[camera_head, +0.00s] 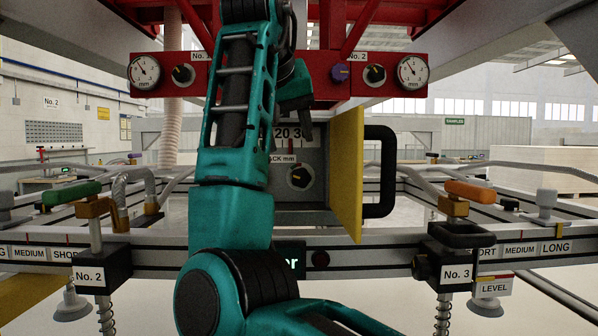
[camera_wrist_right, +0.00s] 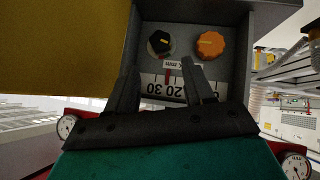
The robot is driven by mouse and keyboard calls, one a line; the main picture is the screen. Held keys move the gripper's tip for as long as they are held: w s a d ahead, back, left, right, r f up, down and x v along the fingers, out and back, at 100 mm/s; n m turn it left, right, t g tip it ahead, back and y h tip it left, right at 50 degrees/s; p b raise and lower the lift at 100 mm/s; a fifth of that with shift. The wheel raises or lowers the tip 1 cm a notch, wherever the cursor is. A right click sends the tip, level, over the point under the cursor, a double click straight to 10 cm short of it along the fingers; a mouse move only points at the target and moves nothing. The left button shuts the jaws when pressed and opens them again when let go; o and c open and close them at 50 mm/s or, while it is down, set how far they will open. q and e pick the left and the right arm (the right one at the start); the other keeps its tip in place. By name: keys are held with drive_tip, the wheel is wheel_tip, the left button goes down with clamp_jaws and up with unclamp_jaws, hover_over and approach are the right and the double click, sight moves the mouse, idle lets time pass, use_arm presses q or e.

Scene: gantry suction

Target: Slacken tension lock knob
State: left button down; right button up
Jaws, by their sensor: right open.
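A grey box with an open yellow door (camera_head: 346,175) holds a black knob (camera_head: 299,177) with a pale pointer, below a number scale (camera_head: 290,134). In the right wrist view, upside down, the black knob (camera_wrist_right: 160,43) sits beside an orange knob (camera_wrist_right: 209,45), with the scale (camera_wrist_right: 165,85) nearer me. The orange knob is hidden behind my arm in the head view. I cannot read which is the tension lock knob. My right gripper (camera_head: 295,92) is open and empty in front of the box; its fingers (camera_wrist_right: 162,66) are apart, touching neither knob. My left gripper is not in view.
A rail below carries an orange-handled clamp (camera_head: 469,191) and a green-handled one (camera_head: 72,193).

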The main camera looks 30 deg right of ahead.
sight(299, 178)
drive_tip(key=x, duration=1.1)
drive_tip(key=shift+c, duration=0.3)
drive_tip(key=c, duration=0.7)
drive_tip(key=shift+w+a+f+n+g+h, duration=0.15)
drive_tip(key=shift+n+g+h, duration=0.3)
drive_tip(key=shift+n+h, duration=0.5)
drive_tip(key=shift+a+f+n+g+h, duration=0.1)
drive_tip(key=shift+n+g+h, duration=0.4)
drive_tip(key=shift+h, duration=0.85)
drive_tip(key=shift+r, duration=0.1)
drive_tip(key=o, duration=0.8)
drive_tip(key=shift+c, duration=0.2)
